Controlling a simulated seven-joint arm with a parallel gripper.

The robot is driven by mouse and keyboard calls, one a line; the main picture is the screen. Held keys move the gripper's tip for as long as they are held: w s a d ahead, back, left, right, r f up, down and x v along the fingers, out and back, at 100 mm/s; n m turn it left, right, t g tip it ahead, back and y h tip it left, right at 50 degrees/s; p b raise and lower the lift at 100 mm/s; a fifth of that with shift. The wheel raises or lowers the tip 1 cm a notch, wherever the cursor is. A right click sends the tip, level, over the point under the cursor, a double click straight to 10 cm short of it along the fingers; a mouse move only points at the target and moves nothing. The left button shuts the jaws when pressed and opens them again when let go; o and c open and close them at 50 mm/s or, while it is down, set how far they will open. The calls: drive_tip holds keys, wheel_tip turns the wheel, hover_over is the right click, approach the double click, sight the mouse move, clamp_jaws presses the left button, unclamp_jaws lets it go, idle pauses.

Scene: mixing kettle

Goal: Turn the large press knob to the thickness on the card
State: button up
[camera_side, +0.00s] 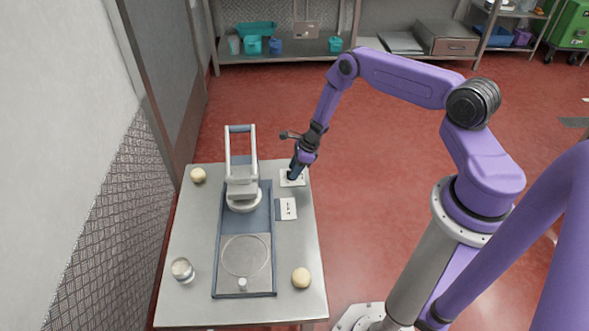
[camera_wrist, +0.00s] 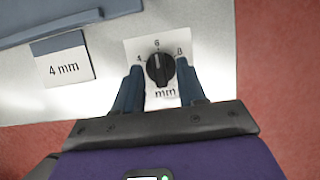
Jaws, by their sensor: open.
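The black press knob (camera_wrist: 159,69) sits on a white dial plate (camera_wrist: 134,49) marked 4, 6, 8 and mm. Its white pointer line points up, at about 6. The card (camera_wrist: 64,65) beside it reads 4 mm; the card also shows in the side view (camera_side: 289,208). My gripper (camera_wrist: 160,75) is open, with one blue finger on each side of the knob; whether they touch it I cannot tell. In the side view my gripper (camera_side: 293,175) is low over the dial plate (camera_side: 299,182) and hides the knob.
The press (camera_side: 243,185) with its raised handle stands on a blue base left of the dial, with a round plate (camera_side: 245,256) in front. Dough balls lie at back left (camera_side: 198,175) and front right (camera_side: 301,278). A metal cup (camera_side: 182,270) stands at left.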

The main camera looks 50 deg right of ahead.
drive_tip(key=shift+f, duration=0.2)
clamp_jaws()
drive_tip(key=shift+n, duration=0.3)
drive_tip(key=n, duration=0.2)
drive_tip(key=n+g, duration=0.1)
drive_tip(key=n, duration=0.1)
drive_tip(key=n+g+y, duration=0.1)
drive_tip(key=n, duration=0.1)
drive_tip(key=shift+w, duration=0.3)
drive_tip(key=n+g, duration=0.2)
drive_tip(key=n, duration=0.3)
drive_tip(key=shift+w, duration=0.1)
drive_tip(key=shift+n, duration=0.3)
